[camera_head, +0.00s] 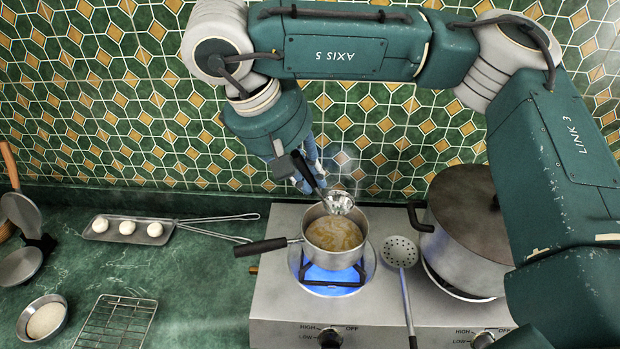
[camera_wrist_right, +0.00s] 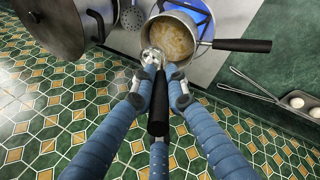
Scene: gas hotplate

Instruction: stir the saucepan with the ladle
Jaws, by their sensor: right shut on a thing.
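The saucepan (camera_head: 335,233) sits on the lit left burner, its black handle pointing left and brown liquid inside. It also shows in the wrist view (camera_wrist_right: 180,40). My right gripper (camera_head: 308,168), with blue-wrapped fingers (camera_wrist_right: 157,88), is shut on the ladle's black handle (camera_wrist_right: 158,112), behind and above the pan. The ladle's shiny metal bowl (camera_head: 340,202) is at the pan's far rim in the head view and appears above the liquid; the exact gap cannot be told. The bowl also shows in the wrist view (camera_wrist_right: 150,57). My left gripper is not in view.
A large lidded pot (camera_head: 465,225) stands on the right burner. A slotted skimmer (camera_head: 400,253) lies between the burners. A tray with white balls (camera_head: 128,230), a wire rack (camera_head: 117,322) and a small bowl (camera_head: 42,318) are on the left counter. The tiled wall is close behind.

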